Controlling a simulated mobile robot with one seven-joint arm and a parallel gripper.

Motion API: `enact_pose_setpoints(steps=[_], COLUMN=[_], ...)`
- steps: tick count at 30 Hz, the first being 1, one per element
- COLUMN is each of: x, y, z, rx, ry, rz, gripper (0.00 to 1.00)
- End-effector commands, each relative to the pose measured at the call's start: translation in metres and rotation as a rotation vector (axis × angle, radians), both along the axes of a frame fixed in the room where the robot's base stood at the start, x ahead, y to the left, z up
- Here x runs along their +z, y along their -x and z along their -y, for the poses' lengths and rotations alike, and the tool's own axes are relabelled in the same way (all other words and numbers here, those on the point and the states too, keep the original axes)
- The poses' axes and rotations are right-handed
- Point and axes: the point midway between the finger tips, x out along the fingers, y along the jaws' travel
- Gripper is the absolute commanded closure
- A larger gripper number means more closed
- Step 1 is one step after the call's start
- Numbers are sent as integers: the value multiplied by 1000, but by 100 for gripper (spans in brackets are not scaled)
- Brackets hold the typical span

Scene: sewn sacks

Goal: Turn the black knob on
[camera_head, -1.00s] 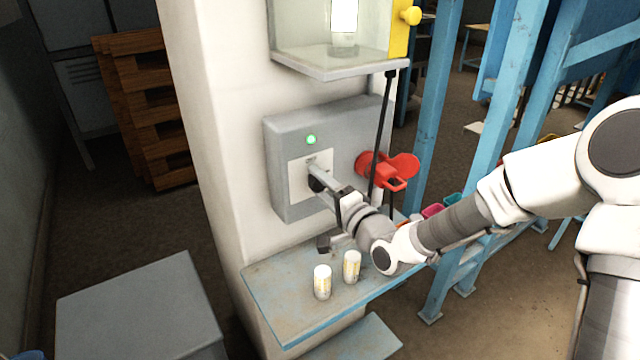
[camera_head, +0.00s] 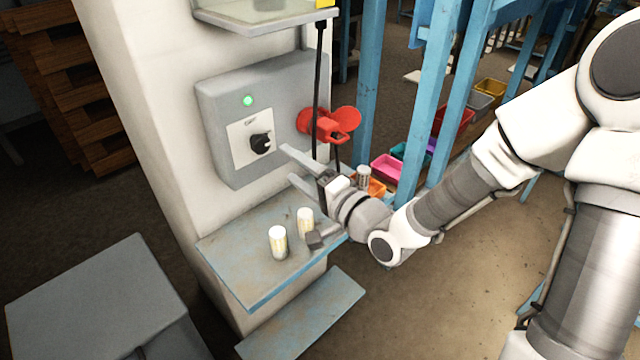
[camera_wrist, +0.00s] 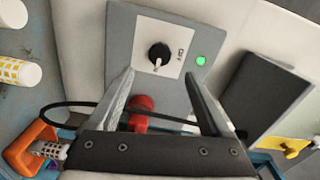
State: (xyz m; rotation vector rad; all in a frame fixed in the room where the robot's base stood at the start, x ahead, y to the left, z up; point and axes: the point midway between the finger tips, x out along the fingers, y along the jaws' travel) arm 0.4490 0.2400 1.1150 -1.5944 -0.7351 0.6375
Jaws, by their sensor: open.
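The black knob (camera_head: 261,143) sits on a pale plate on the front of a grey box (camera_head: 215,100) fixed to a white pillar. A green lamp (camera_head: 248,100) glows above it on the box. In the wrist view the knob (camera_wrist: 159,55) lies beyond the fingertips, with a white mark on its face. My gripper (camera_head: 288,165) is open and empty, to the right of and below the knob in the head view, and apart from it. It also shows in the wrist view (camera_wrist: 157,78), with its fingers spread wide.
A red part (camera_head: 330,124) and a black cable (camera_head: 317,90) are right of the box. Two white-and-yellow cylinders (camera_head: 278,243) stand on the blue shelf (camera_head: 250,285) below. Coloured bins (camera_head: 388,167) and blue posts are at right. A grey block (camera_head: 95,300) stands at left.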

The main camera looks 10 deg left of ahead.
Motion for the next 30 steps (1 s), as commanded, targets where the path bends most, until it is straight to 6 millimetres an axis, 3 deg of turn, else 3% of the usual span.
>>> enact_pose_setpoints(steps=[2, 30], x=[4, 5], y=[10, 38], z=[13, 48], rx=[-3, -1], ry=[-1, -2], rz=[-4, -4], gripper=[18, 18])
